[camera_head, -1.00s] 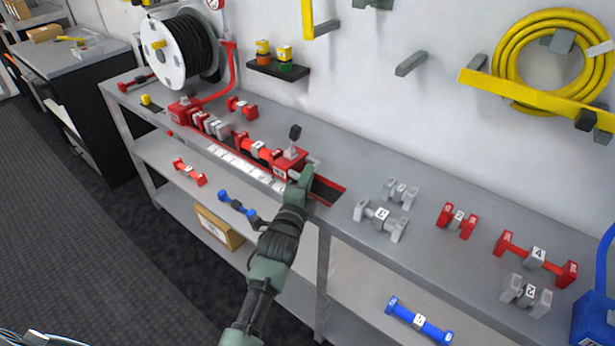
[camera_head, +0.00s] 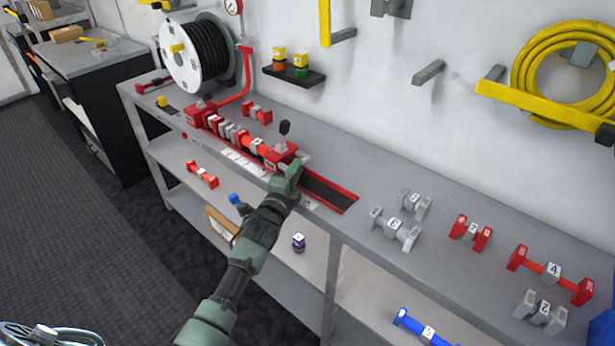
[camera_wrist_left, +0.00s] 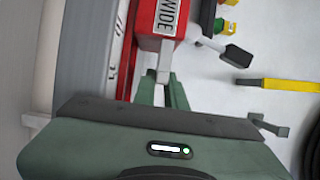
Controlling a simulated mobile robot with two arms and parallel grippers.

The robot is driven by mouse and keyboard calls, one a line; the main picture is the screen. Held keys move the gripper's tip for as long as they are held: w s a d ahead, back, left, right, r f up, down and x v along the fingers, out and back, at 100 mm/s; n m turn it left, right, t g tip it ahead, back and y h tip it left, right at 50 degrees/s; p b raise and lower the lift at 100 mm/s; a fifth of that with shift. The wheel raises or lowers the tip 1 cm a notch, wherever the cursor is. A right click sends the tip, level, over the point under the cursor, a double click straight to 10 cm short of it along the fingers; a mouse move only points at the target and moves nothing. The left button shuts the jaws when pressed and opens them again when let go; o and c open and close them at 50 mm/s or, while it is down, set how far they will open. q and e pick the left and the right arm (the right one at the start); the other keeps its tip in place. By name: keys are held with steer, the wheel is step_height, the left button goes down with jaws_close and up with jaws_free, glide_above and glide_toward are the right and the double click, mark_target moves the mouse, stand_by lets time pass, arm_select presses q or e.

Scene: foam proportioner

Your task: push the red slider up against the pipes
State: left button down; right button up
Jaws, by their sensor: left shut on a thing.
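The red slider (camera_head: 281,154) is a block with a black-knobbed lever, sitting in the red-edged rail on the workbench. The row of red and grey pipes (camera_head: 237,134) lies in the rail left of the slider. The slider is close to the last red pipe; whether they touch I cannot tell. My right gripper is out of view.
The rail's dark channel (camera_head: 328,191) is empty right of the slider. Loose grey pipes (camera_head: 394,229) and red pipes (camera_head: 471,232) lie on the bench to the right. A hose reel (camera_head: 195,55) stands at the rail's far left end. A small black shelf (camera_head: 293,76) is on the wall.

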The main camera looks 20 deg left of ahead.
arm_select(q)
steer(key=shift+d, duration=0.1)
steer(key=c, duration=1.5)
jaws_free()
steer(key=shift+o, duration=0.2)
steer(key=s, duration=0.8)
steer(key=shift+d, duration=0.2)
